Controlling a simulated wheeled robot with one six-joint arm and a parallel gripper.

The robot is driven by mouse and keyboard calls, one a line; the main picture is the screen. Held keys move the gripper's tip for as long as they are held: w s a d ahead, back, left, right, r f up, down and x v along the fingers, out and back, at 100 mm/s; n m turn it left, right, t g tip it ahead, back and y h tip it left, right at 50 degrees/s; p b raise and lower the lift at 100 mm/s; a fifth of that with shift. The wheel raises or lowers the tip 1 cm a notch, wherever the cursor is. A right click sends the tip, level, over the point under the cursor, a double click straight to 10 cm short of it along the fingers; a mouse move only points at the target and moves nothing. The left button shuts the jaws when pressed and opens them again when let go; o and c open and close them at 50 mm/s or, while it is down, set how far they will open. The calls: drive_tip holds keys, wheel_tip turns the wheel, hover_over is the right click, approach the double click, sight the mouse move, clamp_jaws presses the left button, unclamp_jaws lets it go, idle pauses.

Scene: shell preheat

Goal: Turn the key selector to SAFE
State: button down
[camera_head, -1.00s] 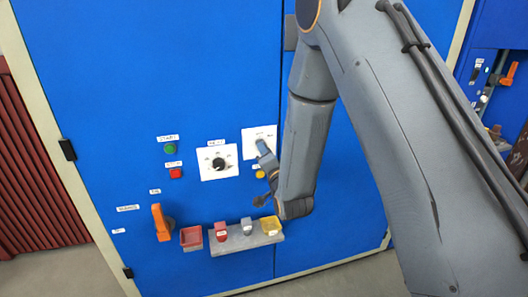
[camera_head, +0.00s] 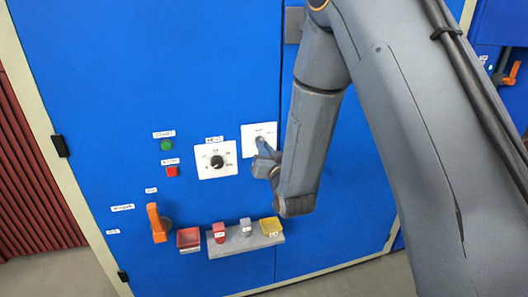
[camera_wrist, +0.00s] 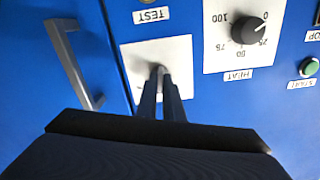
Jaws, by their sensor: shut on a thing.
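The key selector's white plate (camera_head: 250,131) is on the blue cabinet door, right of the heat dial, in the head view. The plate (camera_wrist: 180,48) also shows in the wrist view, upside down. My gripper (camera_head: 264,149) is in front of the plate. In the wrist view my gripper (camera_wrist: 161,72) has its fingers close together on the small key (camera_wrist: 158,69) in the middle of the plate. The fingers hide most of the key and the lower plate. I cannot read the selector's position or its labels.
The heat dial (camera_head: 217,162), green button (camera_head: 166,145) and red button (camera_head: 172,171) are to the left. A metal door handle (camera_wrist: 75,65) stands beside the plate in the wrist view.

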drive_tip(key=shift+n+b, duration=0.5)
drive_tip(key=shift+n, duration=1.1)
drive_tip(key=c, duration=1.9)
unclamp_jaws()
drive_tip(key=b+v, duration=0.1)
drive_tip(key=v, duration=0.7)
drive_tip(key=shift+b, duration=0.4)
drive_tip(key=shift+w+d, duration=0.1)
